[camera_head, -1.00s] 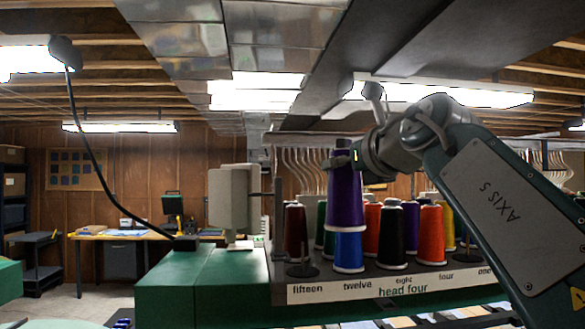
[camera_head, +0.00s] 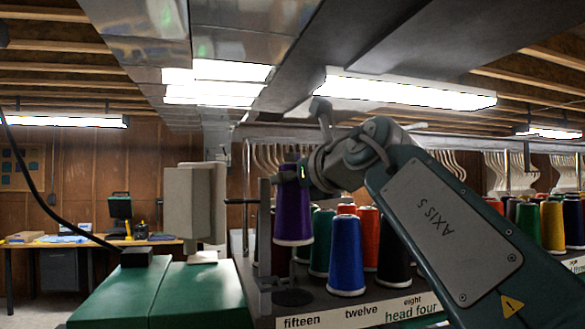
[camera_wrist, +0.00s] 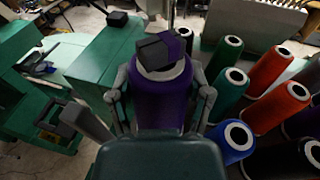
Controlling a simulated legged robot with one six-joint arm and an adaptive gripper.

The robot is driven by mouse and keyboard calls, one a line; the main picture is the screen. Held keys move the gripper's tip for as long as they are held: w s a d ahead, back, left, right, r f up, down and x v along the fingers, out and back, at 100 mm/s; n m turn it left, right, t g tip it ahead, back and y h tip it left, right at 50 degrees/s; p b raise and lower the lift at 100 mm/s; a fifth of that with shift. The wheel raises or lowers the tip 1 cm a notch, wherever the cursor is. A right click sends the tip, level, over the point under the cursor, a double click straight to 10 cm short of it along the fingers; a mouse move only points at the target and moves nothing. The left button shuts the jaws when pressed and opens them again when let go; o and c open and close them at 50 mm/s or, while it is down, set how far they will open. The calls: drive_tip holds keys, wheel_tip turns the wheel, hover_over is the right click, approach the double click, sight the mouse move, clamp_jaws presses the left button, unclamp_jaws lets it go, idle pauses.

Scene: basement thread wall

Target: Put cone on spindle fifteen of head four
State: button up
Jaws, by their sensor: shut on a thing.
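My gripper (camera_head: 300,173) is shut on the upper part of a purple cone (camera_head: 292,218) and holds it upright in the air. In the wrist view the purple cone (camera_wrist: 160,103) sits between my two fingers. An empty dark round spindle base (camera_head: 292,297) shows above the label fifteen. The held cone hangs above and behind this base in the picture, with a gap between them. The spindle's pin is not clear.
A blue cone (camera_head: 346,258) stands just right of the empty base. Green (camera_head: 321,245), red (camera_head: 369,235) and black (camera_head: 394,250) cones stand close by, as does a dark red one behind the held cone. A green machine table (camera_head: 200,295) lies left of the rack.

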sight(296, 230)
drive_tip(key=shift+a+f, duration=0.2)
drive_tip(key=shift+f, duration=0.55)
drive_tip(key=shift+a+f, duration=0.15)
drive_tip(key=shift+f, duration=0.6)
drive_tip(key=shift+d+f, duration=0.15)
drive_tip(key=shift+f, duration=0.55)
drive_tip(key=shift+d+f, duration=0.1)
drive_tip(key=shift+f, duration=0.6)
drive_tip(key=shift+a+f, duration=0.1)
drive_tip(key=shift+f, duration=1.05)
drive_tip(key=shift+s, duration=0.15)
drive_tip(key=shift+f, duration=0.2)
drive_tip(key=o, duration=1.3)
